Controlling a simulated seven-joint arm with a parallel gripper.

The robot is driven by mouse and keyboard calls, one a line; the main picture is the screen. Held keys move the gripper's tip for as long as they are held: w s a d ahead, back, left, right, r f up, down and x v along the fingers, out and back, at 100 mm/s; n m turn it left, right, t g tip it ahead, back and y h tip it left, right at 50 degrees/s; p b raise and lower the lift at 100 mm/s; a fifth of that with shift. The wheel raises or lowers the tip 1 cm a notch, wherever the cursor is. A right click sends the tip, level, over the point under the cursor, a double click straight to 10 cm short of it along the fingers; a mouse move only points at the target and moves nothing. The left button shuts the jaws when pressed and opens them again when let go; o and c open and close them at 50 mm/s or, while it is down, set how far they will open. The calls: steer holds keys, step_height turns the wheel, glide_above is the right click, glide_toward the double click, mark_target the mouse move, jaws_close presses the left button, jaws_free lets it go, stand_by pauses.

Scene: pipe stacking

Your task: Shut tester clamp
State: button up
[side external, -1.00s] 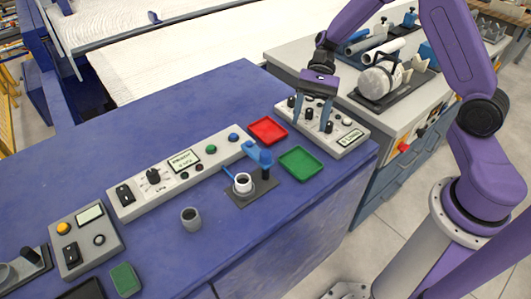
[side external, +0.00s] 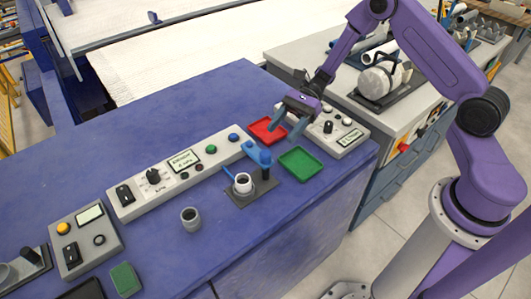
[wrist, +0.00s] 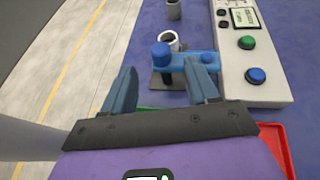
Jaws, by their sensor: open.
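The tester clamp (side external: 257,156) is a blue arm on a dark post and plate, with a blue knob at its end. A white-rimmed grey pipe piece (side external: 243,183) stands on the plate beside the post. In the wrist view the clamp arm (wrist: 208,57) lies across the picture just beyond my fingers, its knob at the left and the pipe (wrist: 168,41) behind it. My gripper (side external: 285,130) is open and empty above the red tray, up and right of the clamp; its fingers (wrist: 163,88) show in the wrist view, apart from the clamp as far as I can tell.
A red tray (side external: 267,130) and a green tray (side external: 301,162) lie near the clamp. A loose grey pipe piece (side external: 190,219) stands to the left. A long control panel (side external: 183,166) with buttons runs behind. The blue table front is mostly clear.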

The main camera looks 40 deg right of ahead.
mark_target(267, 151)
steer(key=x, duration=0.8)
steer(key=shift+s+a+f, duration=0.1)
steer(key=shift+a+f, duration=0.1)
steer(key=shift+a, duration=0.15)
jaws_close()
